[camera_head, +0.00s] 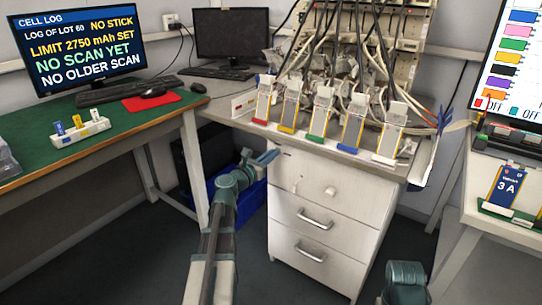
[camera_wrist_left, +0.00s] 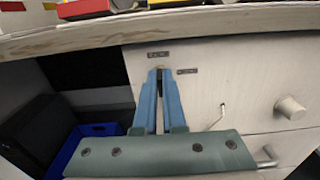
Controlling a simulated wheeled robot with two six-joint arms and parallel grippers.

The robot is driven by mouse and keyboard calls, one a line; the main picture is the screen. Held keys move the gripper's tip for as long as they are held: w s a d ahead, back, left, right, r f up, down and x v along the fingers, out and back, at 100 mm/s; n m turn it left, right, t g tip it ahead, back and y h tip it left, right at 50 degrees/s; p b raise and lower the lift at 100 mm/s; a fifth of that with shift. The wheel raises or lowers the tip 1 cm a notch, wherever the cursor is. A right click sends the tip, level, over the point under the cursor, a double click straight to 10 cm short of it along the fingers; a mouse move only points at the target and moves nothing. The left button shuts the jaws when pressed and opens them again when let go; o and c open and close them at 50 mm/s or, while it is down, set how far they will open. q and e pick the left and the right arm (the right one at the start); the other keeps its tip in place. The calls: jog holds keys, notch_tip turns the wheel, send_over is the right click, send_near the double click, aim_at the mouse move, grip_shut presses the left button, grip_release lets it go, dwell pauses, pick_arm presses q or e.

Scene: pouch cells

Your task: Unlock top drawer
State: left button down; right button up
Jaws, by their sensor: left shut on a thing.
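The white drawer cabinet (camera_head: 350,225) stands under the bench. Its top drawer (camera_head: 310,172) has a round pale knob (camera_head: 330,192), also in the left wrist view (camera_wrist_left: 290,107). My left gripper (camera_head: 274,156) is at the drawer's upper left. In the left wrist view its blue fingers (camera_wrist_left: 158,74) converge on a small lock part between two dark labels. The fingers mostly hide that part; its turn cannot be told. A small bent metal piece (camera_wrist_left: 222,114) is on the front, right of the fingers. The top drawer looks closed. My right gripper is not seen.
Lower drawers have bar handles (camera_head: 314,218). A blue bin (camera_head: 250,193) is on the floor left of the cabinet. Several pouch cells stand in coloured holders along the bench edge (camera_head: 240,121) above. Floor before the cabinet is clear.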

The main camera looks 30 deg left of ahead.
pick_arm(q)
jog(key=shift+m, duration=0.3)
jog(key=shift+d+f+m+b, duration=0.1)
jog(key=shift+d+m, duration=0.05)
jog(key=shift+m, duration=2.7)
jog(key=shift+d+f+m+b, duration=0.1)
jog(key=shift+f+m+b, duration=0.05)
jog(key=shift+m, duration=2.65)
jog(key=shift+d+f+m+b, duration=0.1)
jog(key=shift+d+m, duration=0.05)
jog(key=shift+m, duration=3)
jog(key=c, duration=1)
grip_release()
